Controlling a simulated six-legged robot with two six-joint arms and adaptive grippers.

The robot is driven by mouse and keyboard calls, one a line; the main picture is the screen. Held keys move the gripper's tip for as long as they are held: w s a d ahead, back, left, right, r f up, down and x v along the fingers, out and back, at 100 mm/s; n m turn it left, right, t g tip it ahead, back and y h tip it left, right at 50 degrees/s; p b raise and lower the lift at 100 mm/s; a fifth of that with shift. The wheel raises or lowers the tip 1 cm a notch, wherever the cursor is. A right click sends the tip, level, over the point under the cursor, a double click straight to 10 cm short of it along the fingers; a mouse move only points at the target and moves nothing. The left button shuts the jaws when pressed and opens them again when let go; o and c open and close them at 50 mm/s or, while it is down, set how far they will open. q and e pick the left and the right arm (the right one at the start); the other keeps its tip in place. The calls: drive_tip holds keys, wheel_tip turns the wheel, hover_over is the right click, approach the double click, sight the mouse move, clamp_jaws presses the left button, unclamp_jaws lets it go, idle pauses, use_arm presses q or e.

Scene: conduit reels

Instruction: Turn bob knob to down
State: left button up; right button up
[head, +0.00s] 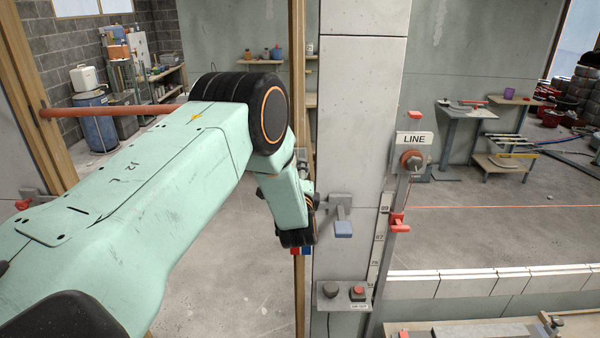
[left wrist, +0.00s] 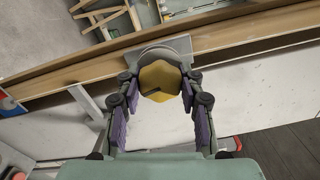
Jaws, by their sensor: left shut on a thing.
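A yellow knob (left wrist: 160,76) with a dark pointer line sits on a round grey base on a grey plate in the left wrist view. Its line runs slantwise; I cannot read any label for bob or down. My left gripper (left wrist: 160,88) has a finger on each side of the knob and is shut on it. In the head view my left arm reaches to the wooden post and my left gripper (head: 296,236) is mostly hidden behind my own wrist. The knob is hidden there. My right gripper is in neither view.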

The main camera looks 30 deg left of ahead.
use_arm(q)
drive_tip(key=shift+m, duration=0.3)
drive_tip(key=o, duration=1.2)
drive_tip(key=shift+a, duration=0.1)
drive_tip(key=shift+s+d, duration=0.25)
drive_tip(key=v, duration=1.1)
drive_tip(key=shift+s, duration=0.2)
drive_tip(key=shift+f, duration=0.1)
